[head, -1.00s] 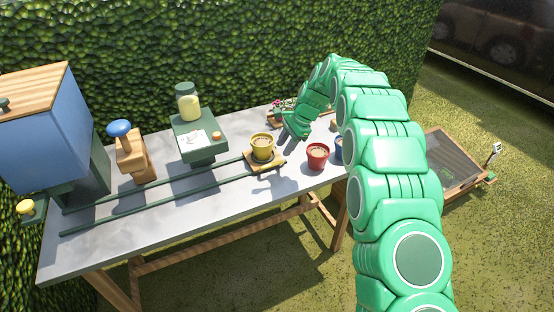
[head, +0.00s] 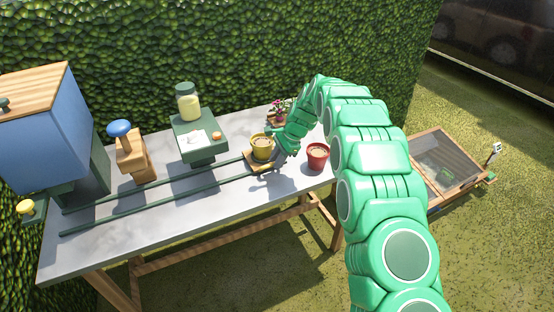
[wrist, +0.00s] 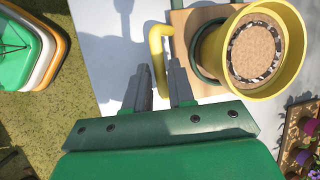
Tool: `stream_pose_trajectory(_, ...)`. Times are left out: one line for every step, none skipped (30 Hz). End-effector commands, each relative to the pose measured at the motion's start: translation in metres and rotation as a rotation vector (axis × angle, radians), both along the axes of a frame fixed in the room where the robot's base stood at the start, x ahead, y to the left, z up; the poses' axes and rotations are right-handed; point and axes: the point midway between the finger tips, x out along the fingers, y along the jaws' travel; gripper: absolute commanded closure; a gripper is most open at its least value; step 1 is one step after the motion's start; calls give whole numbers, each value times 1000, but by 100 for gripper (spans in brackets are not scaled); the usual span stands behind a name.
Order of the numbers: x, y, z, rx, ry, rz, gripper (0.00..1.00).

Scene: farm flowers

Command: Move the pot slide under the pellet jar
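The pot slide (head: 252,160) is a wooden plate on two green rails. It sits at the right part of the rails and carries a yellow pot (head: 262,142) with a brown top. The pellet jar (head: 188,106), clear with pale yellow contents, stands on a dark green stand farther left along the rails. My gripper (head: 277,162) is at the slide's right side. In the wrist view the two grey fingers (wrist: 159,84) are apart, with the slide's yellow handle (wrist: 157,50) between or just beyond their tips. Whether they touch it, I cannot tell.
A red pot (head: 317,155) stands to the right of my gripper on the grey table (head: 130,225). A flower tray (head: 280,112) is behind. A wooden press with a blue knob (head: 119,128) and a blue bin (head: 40,130) stand at left.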

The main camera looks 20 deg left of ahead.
Motion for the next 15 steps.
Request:
stream_pose_trajectory(0, 0, 0, 0, 0, 0, 84)
stream_pose_trajectory(0, 0, 0, 0, 0, 0, 89)
stream_pose_trajectory(0, 0, 0, 0, 0, 0, 95)
stream_pose_trajectory(0, 0, 0, 0, 0, 0, 100)
stream_pose_trajectory(0, 0, 0, 0, 0, 0, 100)
stream_pose_trajectory(0, 0, 0, 0, 0, 0, 100)
stream_pose_trajectory(0, 0, 0, 0, 0, 0, 100)
stream_pose_trajectory(0, 0, 0, 0, 0, 0, 100)
stream_pose_trajectory(0, 0, 0, 0, 0, 0, 100)
stream_pose_trajectory(0, 0, 0, 0, 0, 0, 100)
stream_pose_trajectory(0, 0, 0, 0, 0, 0, 100)
stream_pose_trajectory(0, 0, 0, 0, 0, 0, 100)
stream_pose_trajectory(0, 0, 0, 0, 0, 0, 100)
stream_pose_trajectory(0, 0, 0, 0, 0, 0, 100)
stream_pose_trajectory(-2, 2, 0, 0, 0, 1, 100)
